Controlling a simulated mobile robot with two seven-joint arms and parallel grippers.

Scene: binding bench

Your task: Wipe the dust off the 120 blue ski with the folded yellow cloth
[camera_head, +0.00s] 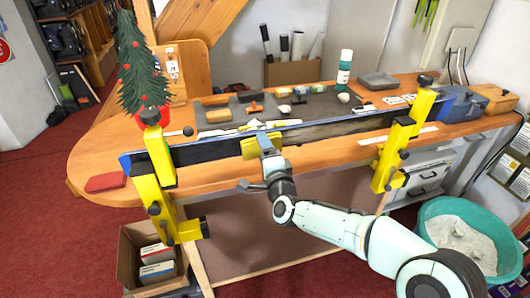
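The ski (210,151) is a long dark board with a blue edge, lying across the bench front between two yellow vises. The folded yellow cloth (248,147) is at the ski's near side, left of its middle. My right gripper (267,146) reaches up from the lower right and appears shut on the cloth, holding it against or very close to the ski; contact is not clear. The cloth and gripper hide a short part of the ski. My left gripper is not in view.
Yellow vises (159,160) and (393,150) stand up at both ski ends. Behind the ski are a grey mat (320,108) with small tools, a green-white bottle (344,70) and a small Christmas tree (140,70). A teal tub (440,207) stands lower right.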

